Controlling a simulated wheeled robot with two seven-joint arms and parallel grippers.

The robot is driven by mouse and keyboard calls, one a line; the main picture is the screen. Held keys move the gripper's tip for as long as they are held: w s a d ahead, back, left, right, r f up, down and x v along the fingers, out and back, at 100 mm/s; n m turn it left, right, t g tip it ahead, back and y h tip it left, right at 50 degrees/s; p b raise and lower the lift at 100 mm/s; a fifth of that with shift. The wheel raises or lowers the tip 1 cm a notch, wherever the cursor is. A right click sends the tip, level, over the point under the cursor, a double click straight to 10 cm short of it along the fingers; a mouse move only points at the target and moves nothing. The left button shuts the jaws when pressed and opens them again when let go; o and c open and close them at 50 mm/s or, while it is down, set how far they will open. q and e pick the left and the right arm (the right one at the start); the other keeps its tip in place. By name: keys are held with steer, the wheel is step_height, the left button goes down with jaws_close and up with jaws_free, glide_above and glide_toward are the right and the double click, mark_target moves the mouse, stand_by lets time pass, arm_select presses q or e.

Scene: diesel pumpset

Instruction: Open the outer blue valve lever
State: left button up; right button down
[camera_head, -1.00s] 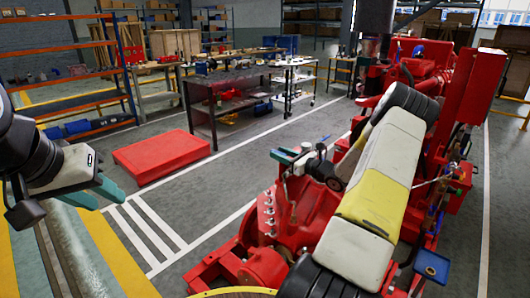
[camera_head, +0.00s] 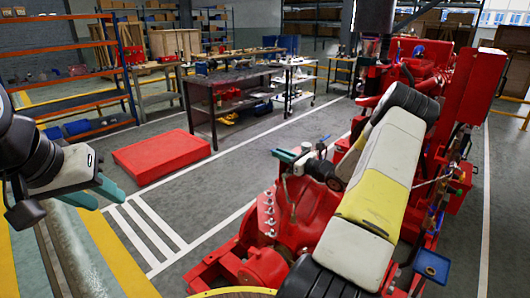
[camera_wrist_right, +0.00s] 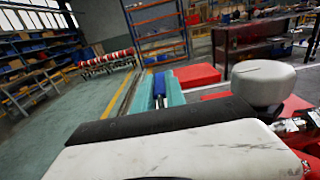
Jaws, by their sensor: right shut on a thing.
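A blue lever (camera_wrist_right: 159,86) shows in the right wrist view as a narrow upright bar between the teal fingers of my right gripper (camera_wrist_right: 160,92). The gripper is shut on it. In the head view the teal fingertips of the right gripper (camera_head: 286,156) are at the left side of the red pumpset (camera_head: 308,212), and the lever between them is hard to make out. The valve body is hidden. My left gripper (camera_head: 94,193) is at the far left, away from the pumpset, with its teal fingers apart and nothing between them.
A low red platform (camera_head: 161,155) lies on the floor beyond the grippers. A dark workbench (camera_head: 232,90) and shelves (camera_head: 62,75) stand behind it. My right arm, white and yellow, covers much of the pumpset. The floor between pumpset and platform is clear.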

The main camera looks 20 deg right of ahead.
stand_by(0.8)
steer(key=shift+s+a+n+g+y, duration=0.3)
steer(key=shift+n+g+y, duration=0.5)
steer(key=shift+y, duration=0.2)
steer(key=shift+s+a+n+g+y, duration=0.15)
steer(key=shift+a+n+g+y, duration=0.15)
steer(key=shift+n+g+y, duration=0.6)
steer(key=c, duration=1.4)
jaws_free()
steer(key=shift+v, duration=3.95)
steer(key=shift+f, duration=0.1)
steer(key=shift+c, duration=0.4)
